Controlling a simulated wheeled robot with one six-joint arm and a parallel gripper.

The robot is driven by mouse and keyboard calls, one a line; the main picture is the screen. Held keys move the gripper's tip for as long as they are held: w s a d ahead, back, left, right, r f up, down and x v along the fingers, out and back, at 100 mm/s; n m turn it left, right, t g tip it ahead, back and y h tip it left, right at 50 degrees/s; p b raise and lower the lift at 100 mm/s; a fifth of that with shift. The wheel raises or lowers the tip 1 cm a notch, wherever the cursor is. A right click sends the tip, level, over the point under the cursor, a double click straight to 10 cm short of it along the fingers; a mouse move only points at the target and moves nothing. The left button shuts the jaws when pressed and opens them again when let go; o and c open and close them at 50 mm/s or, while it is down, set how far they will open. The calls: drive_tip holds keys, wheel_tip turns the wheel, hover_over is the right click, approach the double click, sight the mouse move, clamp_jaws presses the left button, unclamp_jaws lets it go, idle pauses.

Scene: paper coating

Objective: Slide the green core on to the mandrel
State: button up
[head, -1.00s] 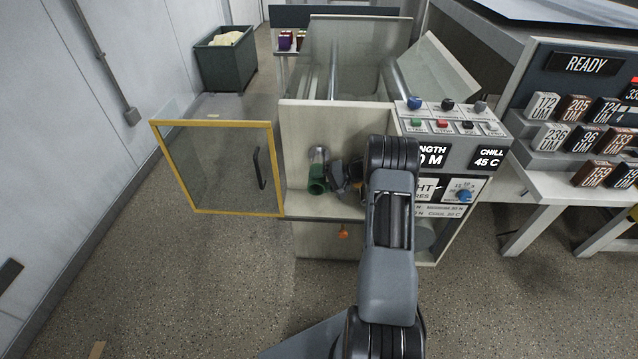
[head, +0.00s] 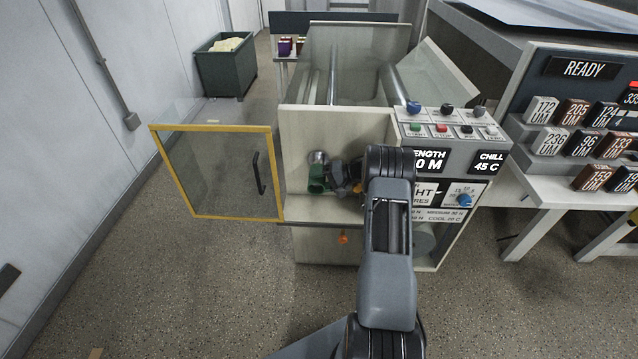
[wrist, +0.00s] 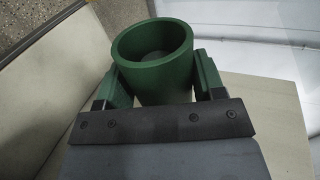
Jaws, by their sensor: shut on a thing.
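The green core (head: 316,181) is a short, open tube at the front of the machine's pale panel. The mandrel (head: 318,157) shows as a grey round end just above and behind the core in the head view. I cannot tell whether the core is around it or only in front of it. My gripper (head: 331,178) is shut on the core from the right side. In the wrist view the core (wrist: 150,83) sits between the two fingers of my gripper (wrist: 162,84), its open mouth toward the camera. The mandrel cannot be made out there.
A yellow-framed clear door (head: 279,190) stands open left of the panel. The control panel (head: 455,152) with knobs and displays is right of my arm. An orange knob (head: 344,239) sits below the ledge.

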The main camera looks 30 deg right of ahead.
drive_tip(key=shift+w+d+b, duration=0.25)
drive_tip(key=shift+w+d, duration=0.1)
drive_tip(key=shift+w, duration=0.3)
drive_tip(key=shift+w+d+b, duration=0.25)
drive_tip(key=shift+w+d, duration=0.1)
drive_tip(key=shift+w, duration=0.25)
drive_tip(key=shift+w+d, duration=0.2)
drive_tip(key=shift+w, duration=0.1)
drive_tip(key=shift+w+d+b, duration=0.25)
drive_tip(key=shift+w+b, duration=0.15)
drive_tip(key=shift+w, duration=0.1)
drive_tip(key=o, duration=1)
drive_tip(key=shift+c, duration=0.2)
drive_tip(key=shift+s+a+r+p, duration=0.15)
drive_tip(key=shift+s+a+p, duration=0.1)
drive_tip(key=shift+s+p, duration=0.2)
drive_tip(key=s+a+b, duration=0.2)
drive_tip(key=s+a, duration=0.4)
drive_tip(key=s, duration=0.5)
drive_tip(key=shift+f+b, duration=0.3)
drive_tip(key=shift+f, duration=0.15)
